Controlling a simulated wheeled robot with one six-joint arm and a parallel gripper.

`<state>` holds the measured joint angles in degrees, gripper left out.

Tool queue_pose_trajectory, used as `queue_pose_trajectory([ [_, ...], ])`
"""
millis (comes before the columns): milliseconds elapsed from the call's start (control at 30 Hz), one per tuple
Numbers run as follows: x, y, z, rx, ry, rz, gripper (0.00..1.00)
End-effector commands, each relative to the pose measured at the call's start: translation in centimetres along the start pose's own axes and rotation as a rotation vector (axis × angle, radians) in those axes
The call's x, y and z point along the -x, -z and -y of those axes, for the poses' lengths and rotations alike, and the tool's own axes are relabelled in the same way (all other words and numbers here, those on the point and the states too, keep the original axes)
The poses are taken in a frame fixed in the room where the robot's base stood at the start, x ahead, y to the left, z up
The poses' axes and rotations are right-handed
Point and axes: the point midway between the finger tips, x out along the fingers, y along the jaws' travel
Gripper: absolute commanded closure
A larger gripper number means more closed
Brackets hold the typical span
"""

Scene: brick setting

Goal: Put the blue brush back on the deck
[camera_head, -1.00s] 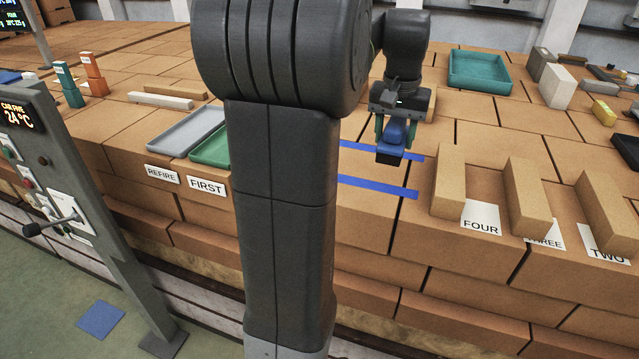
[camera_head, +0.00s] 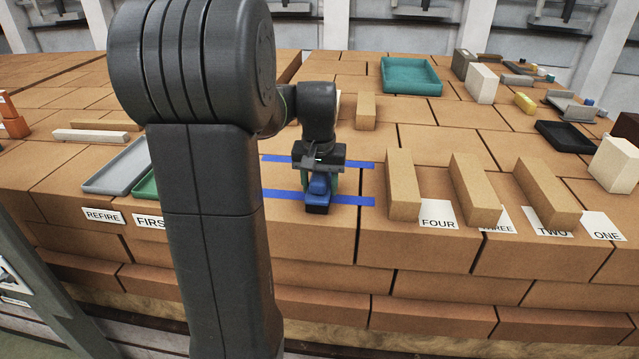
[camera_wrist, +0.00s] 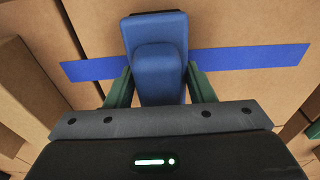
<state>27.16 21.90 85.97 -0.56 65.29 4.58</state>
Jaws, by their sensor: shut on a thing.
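The blue brush (camera_head: 318,190) has a blue body and a dark underside. My gripper (camera_head: 320,178) is shut on it, over the brick deck (camera_head: 342,228) near the front blue tape line (camera_head: 352,201). In the wrist view the brush (camera_wrist: 157,60) is between the two green fingers of my gripper (camera_wrist: 158,85), with a blue tape strip (camera_wrist: 250,56) passing behind it on both sides. I cannot tell whether the brush touches the deck or hangs just above it.
Tan bricks stand to the right, the nearest (camera_head: 402,185) beside the FOUR card (camera_head: 438,214). A teal tray (camera_head: 410,76) is at the back. A grey tray (camera_head: 118,168) and a green tray (camera_head: 145,186) are at the left, partly behind my arm. The deck's front edge is close.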

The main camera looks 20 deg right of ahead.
Motion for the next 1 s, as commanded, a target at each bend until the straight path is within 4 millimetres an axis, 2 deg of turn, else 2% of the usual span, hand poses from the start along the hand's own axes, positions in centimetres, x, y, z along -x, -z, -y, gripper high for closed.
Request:
queue_pose_trajectory([
  [367, -0.5, 0.0, 0.0, 0.000, 0.000, -0.002, 0.76],
  [400, -0.6, 0.0, 0.0, 0.000, 0.000, -0.002, 0.49],
  [500, -0.5, 0.0, 0.0, 0.000, 0.000, -0.002, 0.30],
  [800, -0.3, 0.0, 0.0, 0.000, 0.000, -0.002, 0.29],
  [933, 0.7, 0.1, 0.0, 0.000, 0.000, -0.004, 0.29],
  [1000, 1.9, 0.1, 0.0, 0.000, 0.000, -0.007, 0.29],
])
